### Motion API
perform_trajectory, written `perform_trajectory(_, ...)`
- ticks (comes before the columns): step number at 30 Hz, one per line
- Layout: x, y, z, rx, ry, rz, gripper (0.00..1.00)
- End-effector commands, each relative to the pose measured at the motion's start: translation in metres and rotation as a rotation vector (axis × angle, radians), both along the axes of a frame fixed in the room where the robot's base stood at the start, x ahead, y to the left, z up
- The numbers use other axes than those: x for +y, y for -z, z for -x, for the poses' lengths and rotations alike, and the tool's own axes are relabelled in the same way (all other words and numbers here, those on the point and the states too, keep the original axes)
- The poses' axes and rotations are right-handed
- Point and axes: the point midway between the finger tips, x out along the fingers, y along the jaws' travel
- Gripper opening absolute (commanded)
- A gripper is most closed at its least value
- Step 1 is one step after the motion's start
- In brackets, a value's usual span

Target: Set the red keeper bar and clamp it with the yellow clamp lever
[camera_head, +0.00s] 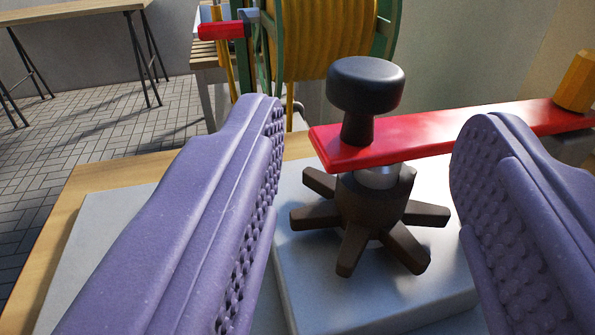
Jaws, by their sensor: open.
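The red keeper bar (440,139) runs from the middle of the view to the right edge. A black mushroom-shaped knob (365,88) stands upright at its left end. Below that end is a dark brown hub with several spokes (368,215), above a grey metal block (385,308). A yellow-orange part (577,82) stands on the bar at the far right; I cannot tell whether it is the yellow clamp lever. My gripper (370,145) is open, its two purple ribbed fingers on either side of the knob and hub. Nothing is between them in contact that I can see.
A wooden tabletop (88,185) with a grey plate (100,235) lies under the block. Behind stands a green-framed drum with yellow winding (325,38) and another red bar piece (221,30). A wooden table (70,14) is at the back left, with open tiled floor.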

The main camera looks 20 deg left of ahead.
Motion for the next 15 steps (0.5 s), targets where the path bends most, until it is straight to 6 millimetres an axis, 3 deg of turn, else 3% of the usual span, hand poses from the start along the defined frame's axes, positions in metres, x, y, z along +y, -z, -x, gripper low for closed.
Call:
perform_trajectory(9,0.013,0.001,-0.053,-0.002,0.001,0.001,0.55)
perform_trajectory(15,0.016,-0.001,-0.066,-0.002,0.001,0.001,0.55)
